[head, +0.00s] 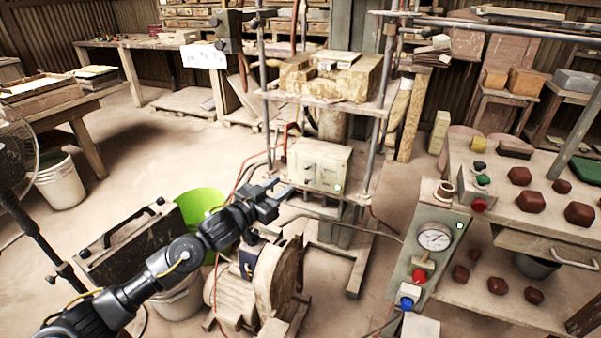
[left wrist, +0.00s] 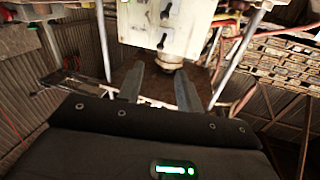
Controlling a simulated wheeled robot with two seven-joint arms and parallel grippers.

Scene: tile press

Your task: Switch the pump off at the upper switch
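A pale switch box (head: 318,163) with small dark switches is mounted on the press frame in the head view. A small green light (head: 338,188) glows at its lower right. In the left wrist view the box (left wrist: 190,28) fills the top, with an upper dark switch lever (left wrist: 165,14) and a lower one (left wrist: 163,42). My left gripper (head: 283,190) is just left of and below the box, apart from it. In the wrist view its two fingers (left wrist: 160,85) are spread and empty, below the levers. The motor-driven pump (head: 270,280) stands below the gripper. My right gripper is out of view.
A sloped panel (head: 432,215) with a gauge and coloured buttons stands right of the press. A table (head: 530,235) with dark red pieces is beyond it. A green basin (head: 203,207) and white bucket (head: 62,182) stand left. Hoses cross near the box.

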